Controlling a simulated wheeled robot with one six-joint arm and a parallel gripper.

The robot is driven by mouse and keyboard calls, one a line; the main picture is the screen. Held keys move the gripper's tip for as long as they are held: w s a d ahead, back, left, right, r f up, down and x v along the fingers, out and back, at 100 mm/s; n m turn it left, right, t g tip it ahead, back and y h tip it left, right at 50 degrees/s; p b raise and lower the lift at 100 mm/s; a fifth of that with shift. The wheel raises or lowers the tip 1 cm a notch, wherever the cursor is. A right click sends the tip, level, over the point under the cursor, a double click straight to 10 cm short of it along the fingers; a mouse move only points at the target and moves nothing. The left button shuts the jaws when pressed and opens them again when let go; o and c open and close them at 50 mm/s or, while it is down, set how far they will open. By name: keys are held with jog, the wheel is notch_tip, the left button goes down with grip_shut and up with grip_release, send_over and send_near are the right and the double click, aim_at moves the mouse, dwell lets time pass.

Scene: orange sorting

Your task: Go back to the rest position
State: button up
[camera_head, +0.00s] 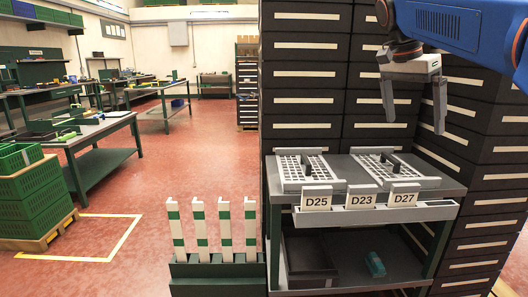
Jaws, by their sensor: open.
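My gripper (413,112) hangs at the upper right of the head view, at the end of my blue arm. Its two dark fingers point down and stand wide apart, with nothing between them. It appears above the right part of a grey cart top (420,180), apart from it. No oranges are visible.
The cart carries two light perforated trays (291,182) with dark handles and labels D25, D23 and D27. A green item (374,264) lies on its lower shelf. Dark drawer cabinets (307,82) stand behind and right. Green-and-white posts (224,228) stand left of the cart. Red floor (190,160) is open beyond.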

jog(key=s+a+f+n+t+y, duration=0.1)
jog(key=s+f+n, duration=0.3)
jog(key=s+f, duration=0.4)
jog(key=s+a+f+n+t+y, duration=0.1)
jog(key=s+a+f+n, duration=0.3)
jog(key=s+f, duration=0.4)
jog(key=s+a+f+n+t+y, duration=0.1)
jog(key=s+f+n, duration=0.4)
jog(key=f, duration=1.3)
jog(key=s+a, duration=0.1)
jog(key=s, duration=0.3)
jog(key=shift+a+n+t+y, duration=0.3)
jog(key=shift+a+y, duration=0.1)
jog(key=shift+f, duration=0.1)
jog(key=shift+c, duration=0.3)
